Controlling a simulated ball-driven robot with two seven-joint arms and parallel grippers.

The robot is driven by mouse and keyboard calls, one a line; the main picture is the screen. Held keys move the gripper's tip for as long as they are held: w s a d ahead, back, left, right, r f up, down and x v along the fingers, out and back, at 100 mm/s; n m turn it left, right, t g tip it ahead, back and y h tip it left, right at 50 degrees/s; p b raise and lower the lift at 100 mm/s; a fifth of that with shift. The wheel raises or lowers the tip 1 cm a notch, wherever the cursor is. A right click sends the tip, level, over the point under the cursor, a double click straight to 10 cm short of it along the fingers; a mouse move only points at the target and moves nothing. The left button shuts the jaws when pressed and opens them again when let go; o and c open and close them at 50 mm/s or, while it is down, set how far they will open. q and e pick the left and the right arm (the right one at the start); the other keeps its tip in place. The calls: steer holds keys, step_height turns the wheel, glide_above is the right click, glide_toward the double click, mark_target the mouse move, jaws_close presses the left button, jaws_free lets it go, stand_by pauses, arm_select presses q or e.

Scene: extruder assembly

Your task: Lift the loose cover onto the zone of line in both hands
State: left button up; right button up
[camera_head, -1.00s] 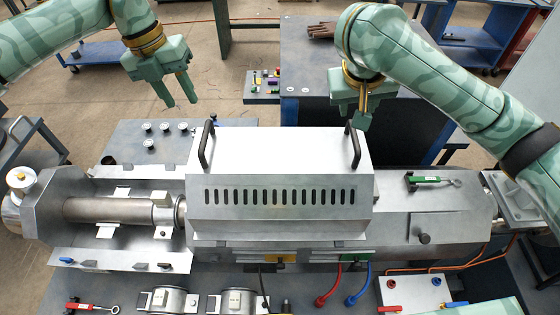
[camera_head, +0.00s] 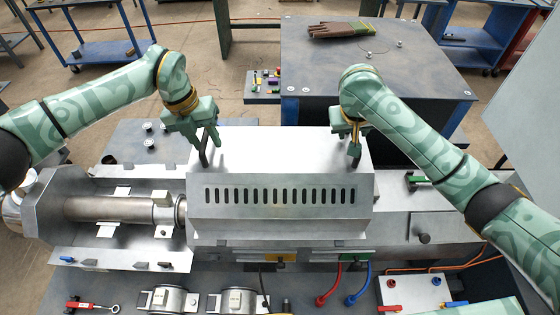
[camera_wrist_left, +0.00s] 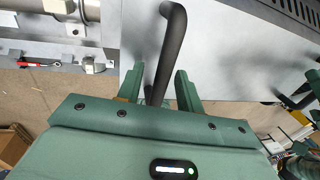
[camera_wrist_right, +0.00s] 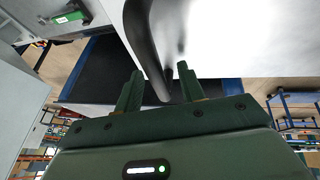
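The loose cover (camera_head: 280,165) is a silver metal box with a row of slots and a black handle at each end. It sits level over the middle of the line. The exposed zone with its bare barrel (camera_head: 110,209) lies to its left. My left gripper (camera_head: 207,145) is at the left handle; in the left wrist view its open fingers (camera_wrist_left: 160,90) stand either side of that black handle (camera_wrist_left: 170,45). My right gripper (camera_head: 354,142) is at the right handle; in the right wrist view its open fingers (camera_wrist_right: 158,88) straddle that handle (camera_wrist_right: 142,45).
A blue cart (camera_head: 375,65) with a glove (camera_head: 340,29) on top stands behind. Red and blue hoses (camera_head: 358,285) and round clamp pieces (camera_head: 170,299) are in front.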

arm_select(q)
jaws_close()
arm_select(e)
jaws_close()
arm_select(q)
steer(key=shift+r, duration=0.1)
arm_select(e)
steer(key=shift+r, duration=0.15)
stand_by(0.9)
